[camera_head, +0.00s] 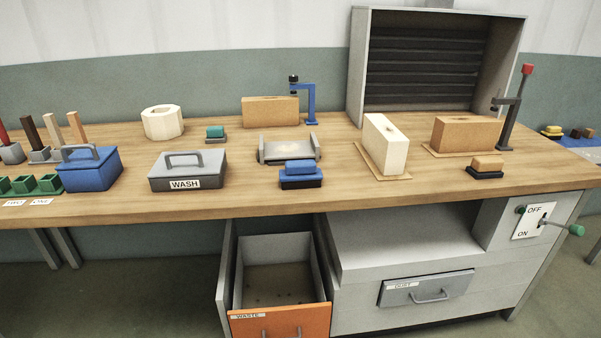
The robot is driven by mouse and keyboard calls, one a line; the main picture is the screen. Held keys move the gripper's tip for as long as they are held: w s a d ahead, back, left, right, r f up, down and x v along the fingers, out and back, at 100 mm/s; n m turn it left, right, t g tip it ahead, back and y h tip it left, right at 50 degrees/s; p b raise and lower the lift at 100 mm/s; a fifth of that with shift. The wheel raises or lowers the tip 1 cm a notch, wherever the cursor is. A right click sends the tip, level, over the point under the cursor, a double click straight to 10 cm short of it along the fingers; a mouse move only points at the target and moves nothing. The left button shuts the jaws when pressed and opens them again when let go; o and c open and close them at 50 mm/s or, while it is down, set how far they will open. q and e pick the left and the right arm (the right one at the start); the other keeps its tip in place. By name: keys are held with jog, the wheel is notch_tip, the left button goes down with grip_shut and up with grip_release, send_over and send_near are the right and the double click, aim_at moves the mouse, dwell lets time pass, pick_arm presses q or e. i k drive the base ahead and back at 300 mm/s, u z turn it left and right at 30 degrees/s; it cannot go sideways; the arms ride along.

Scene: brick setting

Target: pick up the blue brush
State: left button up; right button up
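The blue brush (300,172) lies on the wooden workbench (230,202) near its front edge, around the middle of the view. It has a blue top over a dark lower part. It sits just in front of a grey metal holder (288,149). Nothing is touching its top. Neither of my grippers shows in the head view.
A grey WASH box (188,171) and a blue lidded box (88,168) stand left of the brush. A white brick (385,145) and a tan-topped brush (486,167) are to the right. Below, the orange-fronted WASTE drawer (280,322) stands open.

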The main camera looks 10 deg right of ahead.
aim_at(303, 174)
jog(key=u, duration=1)
jog(key=k, duration=0.25)
jog(key=u, duration=0.5)
jog(key=i, duration=1.1)
jog(key=z, duration=0.7)
